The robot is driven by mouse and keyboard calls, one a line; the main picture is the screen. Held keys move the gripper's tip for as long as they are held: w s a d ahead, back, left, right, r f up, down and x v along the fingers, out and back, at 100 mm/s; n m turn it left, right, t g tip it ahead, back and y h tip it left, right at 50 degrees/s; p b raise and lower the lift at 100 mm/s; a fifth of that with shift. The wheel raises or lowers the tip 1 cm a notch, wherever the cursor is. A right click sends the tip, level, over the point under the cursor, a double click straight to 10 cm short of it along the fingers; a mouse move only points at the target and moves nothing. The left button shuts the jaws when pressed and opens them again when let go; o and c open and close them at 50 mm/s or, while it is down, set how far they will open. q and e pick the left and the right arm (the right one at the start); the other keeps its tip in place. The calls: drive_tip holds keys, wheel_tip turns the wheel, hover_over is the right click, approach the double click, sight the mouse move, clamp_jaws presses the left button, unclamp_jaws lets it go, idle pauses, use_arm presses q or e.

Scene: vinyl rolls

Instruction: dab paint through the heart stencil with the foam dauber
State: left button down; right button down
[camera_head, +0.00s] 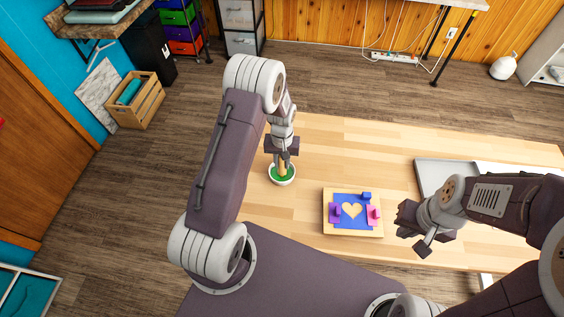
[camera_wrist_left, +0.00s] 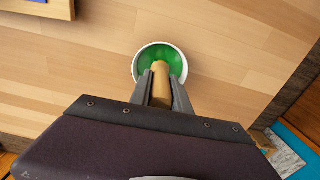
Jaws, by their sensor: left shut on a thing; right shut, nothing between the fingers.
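My left gripper (camera_head: 283,159) is shut on the foam dauber (camera_head: 284,170), a light wooden handle standing about upright. The dauber's lower end is over or in a small white bowl of green paint (camera_head: 281,180); its foam tip is hidden. In the left wrist view the handle (camera_wrist_left: 160,84) sits between the fingers in front of the bowl (camera_wrist_left: 136,66). The blue heart stencil (camera_head: 352,223) lies on a wooden board (camera_head: 352,234) right of the bowl, its heart opening showing bare wood. My right gripper (camera_head: 413,232) is shut and empty, right of the board.
Two purple and pink blocks (camera_head: 374,214) and a small blue block (camera_head: 366,196) sit at the stencil's edges. A grey tray (camera_head: 432,176) lies on the right of the wooden table (camera_head: 340,140). The table between bowl and board is clear.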

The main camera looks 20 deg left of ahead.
use_arm(q)
wheel_tip(320, 180, up, 8)
drive_tip(key=p, duration=0.5)
drive_tip(key=shift+f+p, duration=0.2)
drive_tip(key=shift+p, duration=0.15)
drive_tip(key=shift+f, duration=0.1)
idle(0.8)
